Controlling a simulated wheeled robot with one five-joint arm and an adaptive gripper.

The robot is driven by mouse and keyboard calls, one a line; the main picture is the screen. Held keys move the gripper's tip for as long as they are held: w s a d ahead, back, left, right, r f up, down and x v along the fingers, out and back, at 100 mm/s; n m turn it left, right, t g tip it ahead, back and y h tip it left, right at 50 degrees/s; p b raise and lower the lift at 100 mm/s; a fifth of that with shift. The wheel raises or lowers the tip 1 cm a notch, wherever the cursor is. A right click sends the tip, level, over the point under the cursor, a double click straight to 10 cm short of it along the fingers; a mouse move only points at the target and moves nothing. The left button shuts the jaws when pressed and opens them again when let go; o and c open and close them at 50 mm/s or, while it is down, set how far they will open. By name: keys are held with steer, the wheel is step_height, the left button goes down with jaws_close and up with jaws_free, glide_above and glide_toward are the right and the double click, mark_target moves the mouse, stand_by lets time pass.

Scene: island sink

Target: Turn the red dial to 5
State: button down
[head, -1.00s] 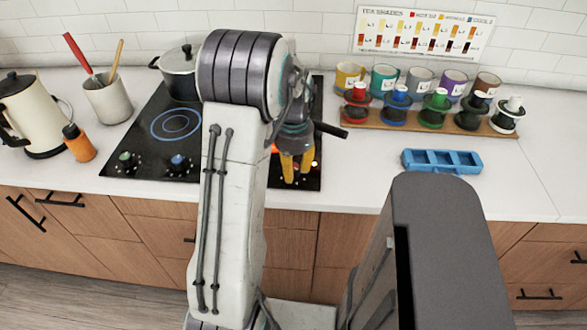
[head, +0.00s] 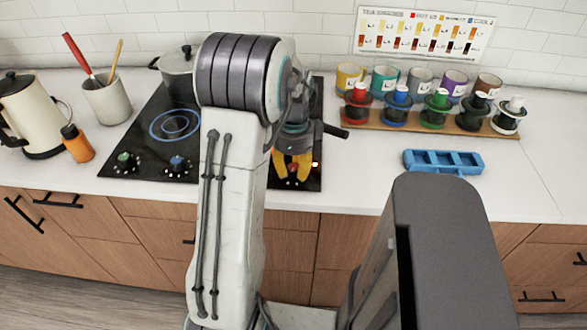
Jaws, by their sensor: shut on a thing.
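My gripper (head: 292,172) has yellow fingers and points down at the front right part of the black cooktop (head: 140,145). Its fingers are shut on the red dial (head: 293,167), of which only a small red patch shows between them. The dial's pointer and numbers are hidden or too small to read. A green dial (head: 125,160) and a blue dial (head: 178,163) sit at the cooktop's front left.
A grey pot (head: 178,73) stands on the back of the cooktop. A kettle (head: 30,115) and an orange bottle (head: 76,144) are at left. A blue tray (head: 443,161) and a rack of cups (head: 430,122) are at right, with bare counter around the tray.

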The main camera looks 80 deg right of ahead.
mark_target(293, 167)
steer(key=shift+f+m, duration=0.15)
steer(key=shift+m, duration=0.95)
steer(key=c, duration=0.8)
jaws_free()
steer(key=shift+c, duration=0.2)
steer(key=shift+r, duration=0.2)
step_height(293, 167, up, 12)
steer(key=shift+f, duration=0.1)
